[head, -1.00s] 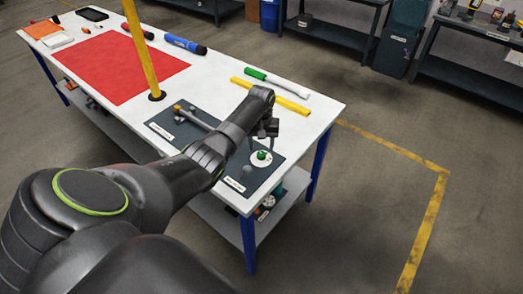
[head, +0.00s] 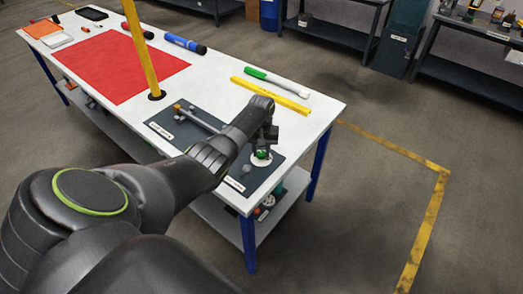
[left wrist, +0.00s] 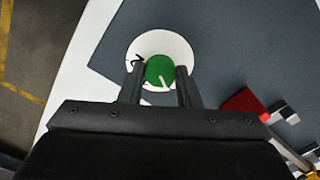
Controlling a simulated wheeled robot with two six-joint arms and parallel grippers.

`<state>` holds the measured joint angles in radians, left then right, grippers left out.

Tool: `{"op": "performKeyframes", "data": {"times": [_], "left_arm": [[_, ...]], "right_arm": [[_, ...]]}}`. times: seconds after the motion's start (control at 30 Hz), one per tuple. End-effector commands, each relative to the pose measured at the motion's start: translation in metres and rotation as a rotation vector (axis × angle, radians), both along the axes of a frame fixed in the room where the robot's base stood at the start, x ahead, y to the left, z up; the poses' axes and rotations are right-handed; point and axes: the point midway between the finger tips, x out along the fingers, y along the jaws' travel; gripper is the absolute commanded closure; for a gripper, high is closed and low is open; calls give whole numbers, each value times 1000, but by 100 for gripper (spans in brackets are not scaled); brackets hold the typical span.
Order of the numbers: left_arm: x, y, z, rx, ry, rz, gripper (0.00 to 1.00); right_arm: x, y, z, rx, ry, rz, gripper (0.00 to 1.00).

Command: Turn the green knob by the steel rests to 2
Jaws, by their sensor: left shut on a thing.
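The green knob (head: 262,154) sits on a round white dial (head: 262,161) on the dark panel near the table's right end. My left gripper (head: 265,146) is down at the knob. In the left wrist view my left gripper's two fingers (left wrist: 160,82) are shut on the green knob (left wrist: 159,69), one on each side. A white line on the knob points toward the lower right in that view. The white dial (left wrist: 160,42) shows a dark mark like a 2 by the left finger; its other marks are hidden or unclear. My right gripper is not in view.
The dark panel (head: 160,131) also carries a grey bar with an orange end (head: 178,108) and a small grey round piece (head: 246,170). A yellow post (head: 142,50) stands upright on the table. A green-and-white marker (head: 277,82) and a yellow bar (head: 270,95) lie behind.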

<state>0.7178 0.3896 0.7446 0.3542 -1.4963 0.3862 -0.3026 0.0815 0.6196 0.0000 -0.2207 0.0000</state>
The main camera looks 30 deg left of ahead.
Motion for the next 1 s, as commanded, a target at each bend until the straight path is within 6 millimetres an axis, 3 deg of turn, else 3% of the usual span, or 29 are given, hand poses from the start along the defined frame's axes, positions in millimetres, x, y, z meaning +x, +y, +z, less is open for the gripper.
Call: {"op": "performKeyframes", "data": {"times": [0.47,1.0], "left_arm": [[0,0,1,-1,2,-119,92],[1,0,2,0,0,-602,92]], "right_arm": [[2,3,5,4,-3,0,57],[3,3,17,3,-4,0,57]]}}
